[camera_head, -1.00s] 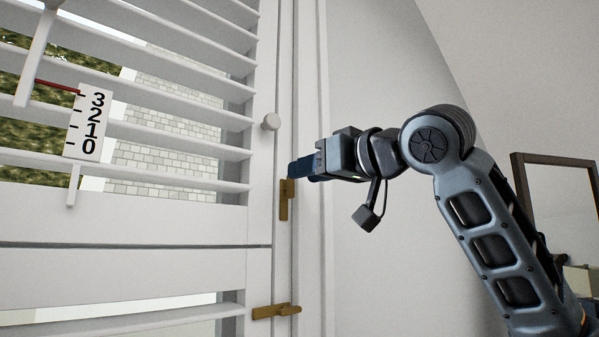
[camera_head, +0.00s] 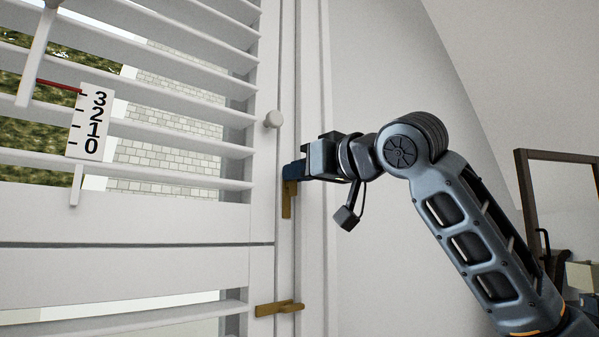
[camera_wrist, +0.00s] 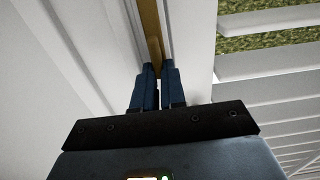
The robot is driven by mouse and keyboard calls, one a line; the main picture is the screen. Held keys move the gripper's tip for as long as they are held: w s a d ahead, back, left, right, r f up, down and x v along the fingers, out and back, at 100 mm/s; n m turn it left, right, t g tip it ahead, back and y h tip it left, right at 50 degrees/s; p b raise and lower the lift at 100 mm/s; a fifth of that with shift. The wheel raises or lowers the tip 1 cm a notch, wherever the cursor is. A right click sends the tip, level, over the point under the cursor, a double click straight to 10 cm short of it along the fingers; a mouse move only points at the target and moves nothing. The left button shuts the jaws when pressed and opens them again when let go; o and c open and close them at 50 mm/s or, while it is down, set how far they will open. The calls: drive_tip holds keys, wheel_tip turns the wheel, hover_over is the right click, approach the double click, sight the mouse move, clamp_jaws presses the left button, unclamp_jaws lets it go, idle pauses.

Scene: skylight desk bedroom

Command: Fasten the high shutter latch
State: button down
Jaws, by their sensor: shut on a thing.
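The high shutter latch (camera_head: 287,203) is a brass piece on the shutter's right edge, with its long arm hanging upright. My gripper (camera_head: 292,172) reaches in from the right, its blue fingers at the top of this latch and covering part of it. In the wrist view the brass latch (camera_wrist: 151,36) runs down between my two blue fingers (camera_wrist: 158,76), which are shut on it. The contact itself is partly hidden. The louvred white shutter (camera_head: 140,222) stands beside the white frame (camera_head: 314,250).
A lower brass latch (camera_head: 279,308) lies level across the gap between shutter and frame. A round white knob (camera_head: 273,119) sticks out just above my fingers. A numbered white scale (camera_head: 89,122) hangs on the louvres. A dark-framed mirror (camera_head: 565,190) stands at the right.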

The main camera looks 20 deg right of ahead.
idle(0.5)
drive_tip(key=shift+w+d+f+m+p, duration=0.1)
drive_tip(key=shift+d+f+m+p, duration=0.25)
drive_tip(key=shift+m+p, duration=2.05)
drive_tip(key=shift+w+d+f+m+p, duration=0.1)
drive_tip(key=shift+d+f+m+p, duration=0.25)
drive_tip(key=shift+m+p, duration=2)
drive_tip(key=shift+w+d+f+m+p, duration=0.1)
drive_tip(key=shift+d+f+m+p, duration=0.35)
drive_tip(key=shift+m, duration=3.7)
drive_tip(key=shift+a, duration=0.2)
drive_tip(key=c, duration=1.2)
unclamp_jaws()
drive_tip(key=shift+r, duration=0.1)
drive_tip(key=b+v, duration=0.1)
drive_tip(key=v, duration=0.7)
drive_tip(key=shift+w, duration=0.1)
